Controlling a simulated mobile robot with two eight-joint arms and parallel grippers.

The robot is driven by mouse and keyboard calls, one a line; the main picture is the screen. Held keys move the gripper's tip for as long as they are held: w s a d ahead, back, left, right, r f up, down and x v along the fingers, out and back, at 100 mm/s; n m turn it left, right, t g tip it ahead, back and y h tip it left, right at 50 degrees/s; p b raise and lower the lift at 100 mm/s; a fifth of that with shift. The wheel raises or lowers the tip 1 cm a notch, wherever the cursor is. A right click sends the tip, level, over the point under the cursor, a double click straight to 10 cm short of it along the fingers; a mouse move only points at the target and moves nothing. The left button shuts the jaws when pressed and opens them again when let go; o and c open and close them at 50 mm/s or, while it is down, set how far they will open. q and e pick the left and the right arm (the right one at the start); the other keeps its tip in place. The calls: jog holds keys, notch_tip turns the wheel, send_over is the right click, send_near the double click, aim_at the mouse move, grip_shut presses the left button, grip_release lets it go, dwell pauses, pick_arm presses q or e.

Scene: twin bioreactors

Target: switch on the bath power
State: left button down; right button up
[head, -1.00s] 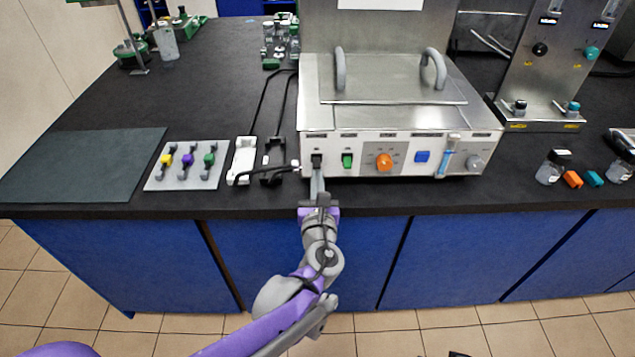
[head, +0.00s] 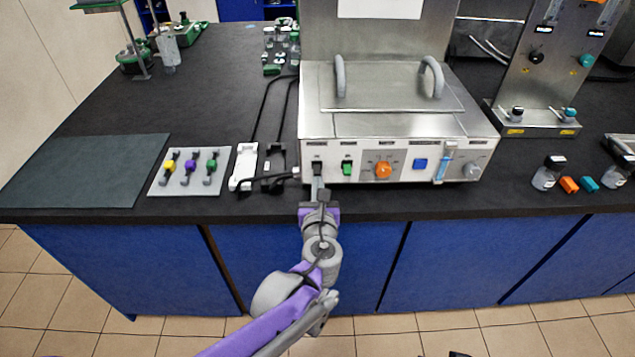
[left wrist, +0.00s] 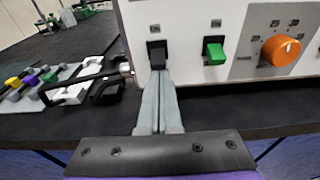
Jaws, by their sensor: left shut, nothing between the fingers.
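The bath (head: 400,122) is a steel box with a lidded top and a white front panel. A black rocker switch (left wrist: 157,53) is at the panel's left end; it also shows in the head view (head: 317,167). The fingertips hide part of the switch's lower edge. My right gripper is not in view.
An orange knob (left wrist: 281,50) is right of the green switch. A black clamp (left wrist: 108,88) and a white holder (head: 243,167) stand left of the bath. A tray with coloured valves (head: 189,185) and a dark mat (head: 85,170) lie farther left. Free counter lies behind them.

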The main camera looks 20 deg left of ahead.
pick_arm(q)
jog(key=shift+s+r+g+p, duration=0.15)
jog(key=shift+r+g+p, duration=0.35)
jog(key=shift+g+p, duration=0.3)
jog(key=shift+r+p, duration=0.4)
jog(key=shift+p, duration=0.1)
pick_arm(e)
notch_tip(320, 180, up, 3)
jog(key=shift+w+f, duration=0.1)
pick_arm(q)
jog(key=shift+s+d+r, duration=0.1)
jog(key=shift+s, duration=0.05)
